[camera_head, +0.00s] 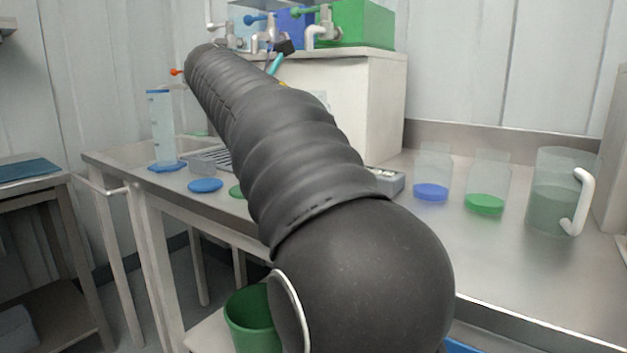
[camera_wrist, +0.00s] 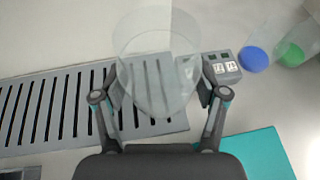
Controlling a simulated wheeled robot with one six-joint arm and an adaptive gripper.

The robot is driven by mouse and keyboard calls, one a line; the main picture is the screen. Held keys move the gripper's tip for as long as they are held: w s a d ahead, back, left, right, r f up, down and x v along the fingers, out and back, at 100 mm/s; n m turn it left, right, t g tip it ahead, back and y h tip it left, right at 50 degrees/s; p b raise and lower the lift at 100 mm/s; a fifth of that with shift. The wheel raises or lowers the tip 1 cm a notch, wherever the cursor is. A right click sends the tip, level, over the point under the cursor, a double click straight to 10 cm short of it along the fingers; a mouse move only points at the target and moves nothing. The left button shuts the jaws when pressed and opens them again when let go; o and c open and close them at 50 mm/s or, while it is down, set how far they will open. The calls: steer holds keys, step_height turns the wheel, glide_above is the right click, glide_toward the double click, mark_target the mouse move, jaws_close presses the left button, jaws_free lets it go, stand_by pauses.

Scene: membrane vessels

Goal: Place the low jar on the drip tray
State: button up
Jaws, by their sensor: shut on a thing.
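My gripper (camera_wrist: 160,88) is shut on a clear, see-through vessel, the low jar (camera_wrist: 156,62), between its two fingers in the wrist view. The drip tray (camera_wrist: 172,125) is a grey tray with dark slots, running from the left edge to under the jar. The jar overlaps the tray's right end in this view; I cannot tell whether it touches it. In the head view, my arm hides the gripper, the jar and most of the tray, whose left part (camera_head: 212,157) shows on the bench.
A small grey box with labels (camera_wrist: 222,67) sits just right of the tray. A teal mat (camera_wrist: 262,152) lies at lower right. Blue-based (camera_head: 431,190) and green-based (camera_head: 486,202) vessels and a handled jug (camera_head: 550,200) stand right. A tall cylinder (camera_head: 162,130) stands left.

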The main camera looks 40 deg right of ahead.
steer(key=s+d+r+m+g, duration=0.1)
steer(key=s+d+m+g, duration=0.1)
steer(key=s+d, duration=0.3)
steer(key=w+f, duration=0.2)
steer(key=w, duration=0.1)
steer(key=w+a+f+b, duration=0.1)
steer(key=w+f, duration=0.1)
steer(key=w, duration=0.2)
steer(key=w+a+f, duration=0.1)
steer(key=w+f, duration=0.1)
steer(key=w, duration=0.1)
steer(key=shift+w+f+b, duration=0.15)
steer(key=shift+f+b, duration=0.15)
steer(key=shift+f, duration=0.05)
steer(key=shift+f+b, duration=0.85)
steer(key=shift+f, duration=1.1)
steer(key=shift+d+f, duration=0.1)
steer(key=shift+f, duration=0.05)
steer(key=o, duration=1.3)
steer(key=p+v, duration=0.2)
steer(key=v, duration=1)
steer(key=shift+w+p, duration=0.2)
steer(key=shift+p, duration=0.2)
